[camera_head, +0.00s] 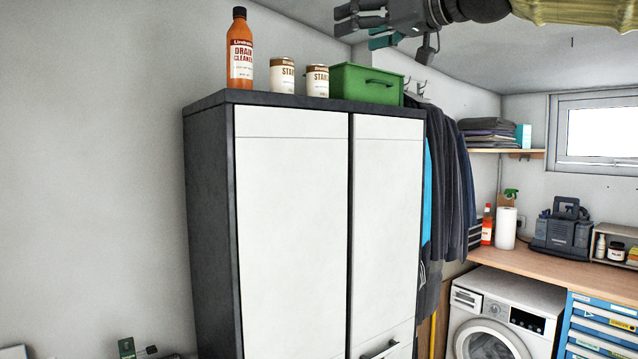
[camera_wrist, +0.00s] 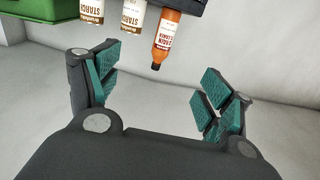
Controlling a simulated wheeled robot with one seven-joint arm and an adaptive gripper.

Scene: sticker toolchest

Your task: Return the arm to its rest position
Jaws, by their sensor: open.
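My gripper (camera_head: 362,28) shows at the top of the head view, in the air above and in front of the green box on the cabinet. In the wrist view my gripper (camera_wrist: 160,92) has its two teal-padded fingers spread wide with nothing between them. The orange drain cleaner bottle (camera_head: 240,50) stands on the cabinet top at the left. It also shows in the wrist view (camera_wrist: 166,42), upside down and beyond the fingers. My arm (camera_head: 570,12) reaches in from the upper right of the head view.
A tall dark cabinet with white doors (camera_head: 290,220) carries two starch cans (camera_head: 283,75) (camera_head: 317,81) and a green box (camera_head: 366,84). Dark clothes (camera_head: 447,190) hang to its right. A washing machine (camera_head: 500,318) and wooden worktop (camera_head: 545,268) stand farther right. The left wall is bare.

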